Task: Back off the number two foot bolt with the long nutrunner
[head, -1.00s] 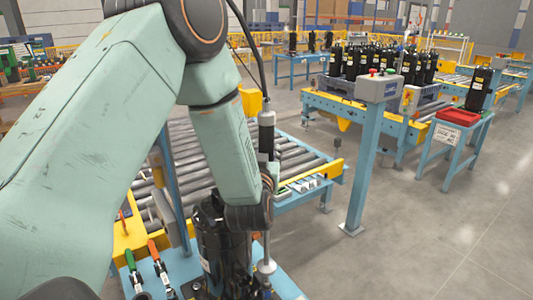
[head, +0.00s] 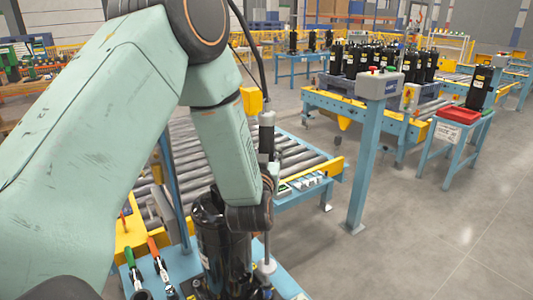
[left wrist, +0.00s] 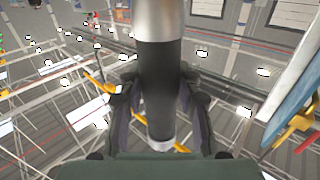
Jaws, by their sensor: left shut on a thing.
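The long nutrunner (head: 267,140) stands about upright, with a silver and black body, a cable at its top and a thin shaft running down. My left gripper (head: 268,182) is shut on its body. In the left wrist view the nutrunner (left wrist: 158,75) sits between both fingers of my left gripper (left wrist: 160,115). The shaft's lower end (head: 267,265) is beside the black compressor (head: 222,245), over the blue pallet plate. The number two foot bolt is not clear; I cannot tell whether the socket is on it. My right gripper is not in view.
Toggle clamps with green (head: 129,256) and orange (head: 153,246) handles stand left of the compressor. A roller conveyor (head: 180,165) lies behind. A blue post with a grey button box (head: 379,86) stands to the right. Open floor lies at the lower right.

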